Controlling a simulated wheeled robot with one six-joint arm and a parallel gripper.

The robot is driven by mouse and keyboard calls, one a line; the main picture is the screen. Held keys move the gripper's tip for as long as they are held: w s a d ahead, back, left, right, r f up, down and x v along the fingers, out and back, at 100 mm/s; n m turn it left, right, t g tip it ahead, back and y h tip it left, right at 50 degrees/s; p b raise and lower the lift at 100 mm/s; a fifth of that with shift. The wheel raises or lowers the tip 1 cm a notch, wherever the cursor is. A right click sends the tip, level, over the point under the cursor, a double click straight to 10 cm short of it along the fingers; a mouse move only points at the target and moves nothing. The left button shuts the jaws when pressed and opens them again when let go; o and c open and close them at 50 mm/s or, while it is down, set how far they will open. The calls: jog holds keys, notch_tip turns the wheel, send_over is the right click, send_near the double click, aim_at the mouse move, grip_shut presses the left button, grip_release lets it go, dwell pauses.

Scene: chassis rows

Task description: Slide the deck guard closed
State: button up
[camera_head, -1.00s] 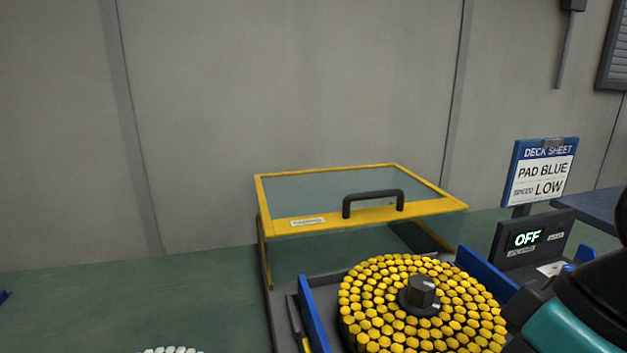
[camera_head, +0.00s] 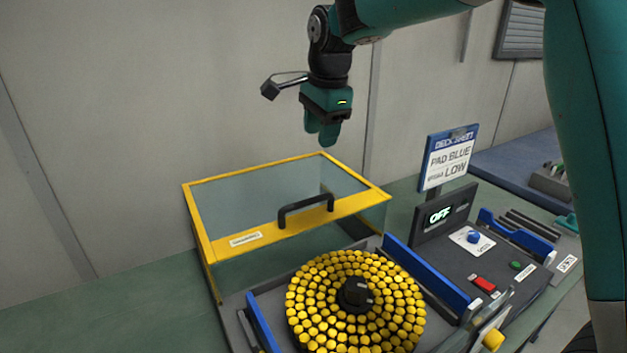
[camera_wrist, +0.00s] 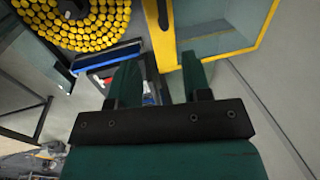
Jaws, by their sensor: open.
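The deck guard (camera_head: 222,244) is a clear box with a yellow frame and a black handle (camera_head: 306,208) on its front top edge. It stands at the back of the deck, behind the round pad of yellow studs (camera_head: 310,300), which is uncovered. In the wrist view the guard's yellow frame (camera_wrist: 160,40) and clear panel (camera_wrist: 215,18) show at the upper right, and the yellow pad (camera_wrist: 60,32) at the upper left. My gripper (camera_head: 325,135) is open and empty, in the air above and behind the handle. Its two fingers (camera_wrist: 157,80) stand apart in the wrist view.
A blue side rail (camera_head: 430,275) runs along the pad's right. The display (camera_head: 440,215) reads OFF. A sign (camera_head: 448,158) above it reads PAD BLUE, SPEED LOW. The control panel has a blue knob (camera_head: 473,237), a red button (camera_head: 484,284) and a green button.

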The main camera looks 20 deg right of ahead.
aim_at(312, 198)
jog(key=w+f+p, duration=0.1)
jog(key=f, duration=0.4)
jog(key=w+f+p, duration=0.1)
jog(key=f, duration=0.5)
jog(key=w+f+p, duration=0.1)
jog(key=f+p, duration=0.1)
jog(key=f, duration=0.4)
jog(key=shift+w+a, duration=0.25)
jog(key=shift+w, duration=0.05)
jog(key=shift+c, duration=0.2)
jog(key=shift+r, duration=0.1)
grip_shut()
